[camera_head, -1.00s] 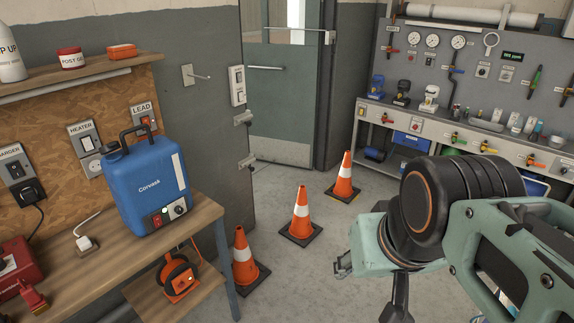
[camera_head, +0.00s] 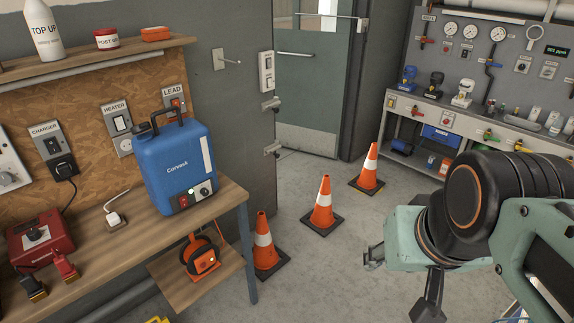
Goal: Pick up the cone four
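Three orange cones with white bands and dark square bases stand upright on the floor. One cone (camera_head: 265,245) is beside the bench leg, its left side close to the bench. A second cone (camera_head: 323,204) stands in the open middle, and a third cone (camera_head: 369,168) stands farther back towards the door. No number shows on any, so I cannot tell which is cone four.
A wooden bench (camera_head: 130,232) at left carries a blue Corvask unit (camera_head: 178,165) and a red charger box (camera_head: 40,240). An orange reel (camera_head: 200,256) sits on its lower shelf. A grey tool bench (camera_head: 400,105) stands at back right. Bare floor lies between.

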